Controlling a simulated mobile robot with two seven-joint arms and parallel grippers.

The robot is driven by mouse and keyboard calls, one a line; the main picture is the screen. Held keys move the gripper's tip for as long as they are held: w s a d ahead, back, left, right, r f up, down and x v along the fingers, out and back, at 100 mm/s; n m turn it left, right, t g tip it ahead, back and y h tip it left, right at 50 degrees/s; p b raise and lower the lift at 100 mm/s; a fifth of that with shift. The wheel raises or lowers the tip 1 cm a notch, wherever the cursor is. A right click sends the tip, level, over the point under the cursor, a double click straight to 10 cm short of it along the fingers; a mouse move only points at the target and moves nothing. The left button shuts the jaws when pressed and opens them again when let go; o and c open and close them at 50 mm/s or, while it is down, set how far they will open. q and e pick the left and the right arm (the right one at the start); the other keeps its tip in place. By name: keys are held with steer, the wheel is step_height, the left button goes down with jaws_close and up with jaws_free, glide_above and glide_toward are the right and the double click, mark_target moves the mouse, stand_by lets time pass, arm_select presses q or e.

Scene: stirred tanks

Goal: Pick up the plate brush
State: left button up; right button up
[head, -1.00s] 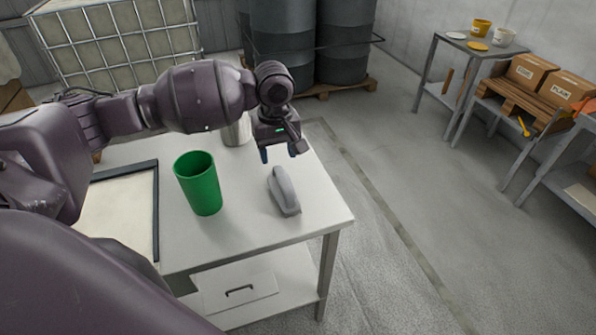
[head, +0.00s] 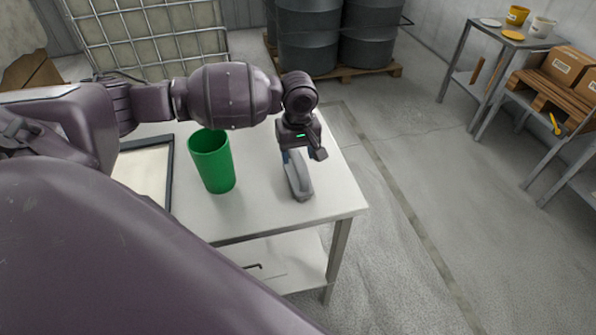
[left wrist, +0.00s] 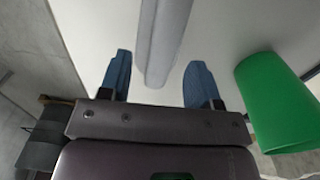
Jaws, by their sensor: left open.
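The plate brush (head: 298,178) is a grey, elongated brush lying on the white table near its right front corner. In the left wrist view the brush (left wrist: 162,38) runs between the finger lines, pointing away from the gripper. My left gripper (head: 301,156) is at the far end of the brush, with its blue fingers open. In the left wrist view the left gripper (left wrist: 158,88) has one finger on each side of the brush's near end, with gaps visible on both sides. The gripper hides the far end of the brush in the head view. My right gripper is not in view.
A green cup (head: 213,162) stands on the table (head: 262,212) left of the brush, and shows in the left wrist view (left wrist: 278,100). A dark-framed tray (head: 168,172) lies further left. Drums (head: 310,40) on a pallet stand behind.

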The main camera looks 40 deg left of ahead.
mark_target(298, 158)
arm_select(q)
steer(key=shift+f, duration=1.6)
steer(key=c, duration=1.1)
steer(key=shift+o, duration=0.2)
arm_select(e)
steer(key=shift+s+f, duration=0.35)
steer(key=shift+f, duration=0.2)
arm_select(q)
steer(key=shift+r, duration=0.15)
steer(key=shift+r, duration=0.25)
step_height(298, 158, up, 9)
steer(key=shift+f+p, duration=0.1)
steer(key=shift+p, duration=0.45)
step_height(298, 158, up, 11)
steer(key=p, duration=0.1)
steer(key=shift+f, duration=0.2)
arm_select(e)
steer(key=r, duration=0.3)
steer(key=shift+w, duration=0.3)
